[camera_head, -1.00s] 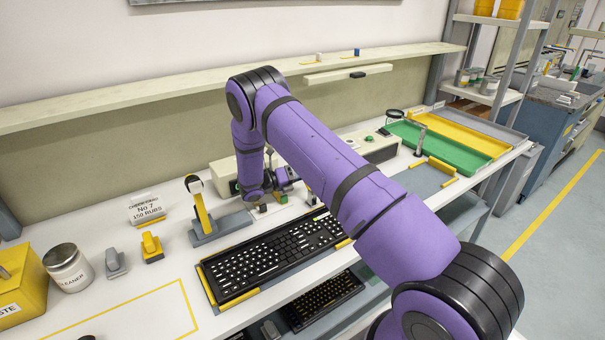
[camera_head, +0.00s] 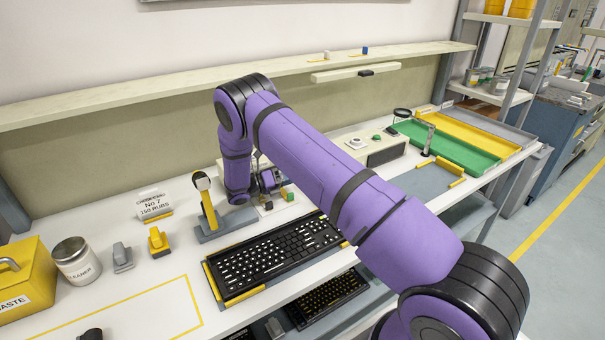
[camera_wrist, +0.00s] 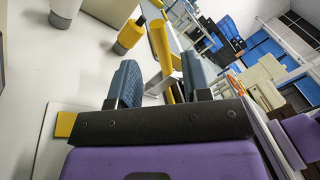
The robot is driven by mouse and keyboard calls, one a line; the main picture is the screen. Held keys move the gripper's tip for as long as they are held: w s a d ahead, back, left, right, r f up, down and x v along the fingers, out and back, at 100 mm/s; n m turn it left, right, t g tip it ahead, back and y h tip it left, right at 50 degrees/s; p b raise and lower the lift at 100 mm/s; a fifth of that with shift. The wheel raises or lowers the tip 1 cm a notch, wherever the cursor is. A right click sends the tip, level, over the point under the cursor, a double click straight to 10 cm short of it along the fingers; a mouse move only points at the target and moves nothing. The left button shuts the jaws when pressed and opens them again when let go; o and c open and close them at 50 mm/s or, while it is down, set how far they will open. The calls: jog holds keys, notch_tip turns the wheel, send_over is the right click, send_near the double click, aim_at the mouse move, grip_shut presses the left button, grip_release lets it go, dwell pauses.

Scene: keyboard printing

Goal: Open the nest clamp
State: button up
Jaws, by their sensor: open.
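A yellow lever with a dark-and-white tip (camera_head: 207,205) rises from a grey base (camera_head: 226,223) at the upper left corner of the keyboard's nest; it looks like the nest clamp's handle and leans slightly left. The black keyboard (camera_head: 270,256) lies in the nest between yellow edge pads. My gripper (camera_head: 272,182) is just right of the lever, low behind the keyboard and partly hidden by my arm. In the wrist view my gripper (camera_wrist: 160,84) is open, with two grey-blue fingers apart and nothing between them. A yellow bar (camera_wrist: 160,45), probably the lever, shows beyond the fingertips.
A yellow-and-grey stamp (camera_head: 158,241), a grey stamp (camera_head: 122,257), a cleaner jar (camera_head: 76,261) and a yellow waste box (camera_head: 26,281) stand at left. A sign (camera_head: 152,204) stands behind. Green (camera_head: 460,150) and yellow trays lie at right. A second keyboard (camera_head: 326,298) sits lower in front.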

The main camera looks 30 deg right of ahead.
jog(key=shift+w+a+f, duration=0.1)
jog(key=shift+w+a, duration=0.1)
jog(key=shift+a, duration=0.85)
jog(key=shift+w+a+f, duration=0.1)
jog(key=shift+w+a, duration=0.05)
jog(key=shift+a, duration=0.9)
jog(key=shift+c, duration=0.3)
